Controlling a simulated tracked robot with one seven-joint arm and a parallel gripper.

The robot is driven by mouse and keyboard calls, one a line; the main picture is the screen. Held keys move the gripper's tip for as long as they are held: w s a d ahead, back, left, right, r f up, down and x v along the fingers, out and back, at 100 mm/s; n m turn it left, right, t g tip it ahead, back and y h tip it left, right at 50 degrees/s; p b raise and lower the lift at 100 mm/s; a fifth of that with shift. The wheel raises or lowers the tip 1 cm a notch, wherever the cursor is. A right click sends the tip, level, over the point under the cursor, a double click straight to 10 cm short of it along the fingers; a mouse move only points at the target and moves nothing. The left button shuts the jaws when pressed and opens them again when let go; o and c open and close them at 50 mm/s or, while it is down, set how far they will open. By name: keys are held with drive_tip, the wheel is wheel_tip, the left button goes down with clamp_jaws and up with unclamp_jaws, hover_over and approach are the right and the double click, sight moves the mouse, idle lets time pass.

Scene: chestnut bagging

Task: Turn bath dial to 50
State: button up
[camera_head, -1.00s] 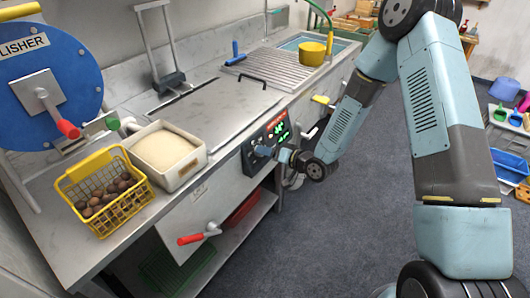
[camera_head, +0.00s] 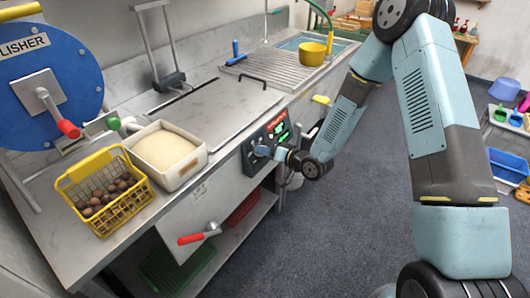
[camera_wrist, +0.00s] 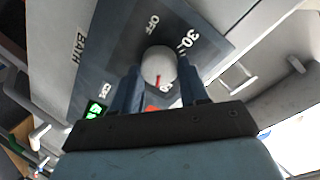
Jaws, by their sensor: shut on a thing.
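The bath dial (camera_wrist: 158,66) is a round pale knob with a red pointer line. It sits on a dark panel marked BATH, OFF and 30 in the wrist view; other marks are partly hidden. The pointer is toward the lower side of the knob in that view, near a partly covered number. My gripper (camera_wrist: 160,82) has its two fingers on either side of the dial and is shut on it. In the head view my gripper (camera_head: 270,152) reaches the dark control panel (camera_head: 277,130) on the counter front, and hides most of the dial.
Green displays glow on the panel. A red-handled lever (camera_head: 199,234) sticks out left of it. A yellow basket of chestnuts (camera_head: 123,217) and a white bin (camera_head: 185,176) stand on the counter. The floor to the right (camera_head: 350,230) is clear.

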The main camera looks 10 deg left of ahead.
drive_tip(key=shift+d+f, duration=0.1)
drive_tip(key=shift+c, duration=0.7)
drive_tip(key=shift+w+d+f+n, duration=0.1)
drive_tip(key=shift+d+n, duration=0.05)
drive_tip(key=shift+n, duration=1.65)
drive_tip(key=o, duration=0.8)
drive_tip(key=shift+o, duration=1.3)
drive_tip(key=v, duration=1.3)
drive_tip(key=shift+d, duration=0.25)
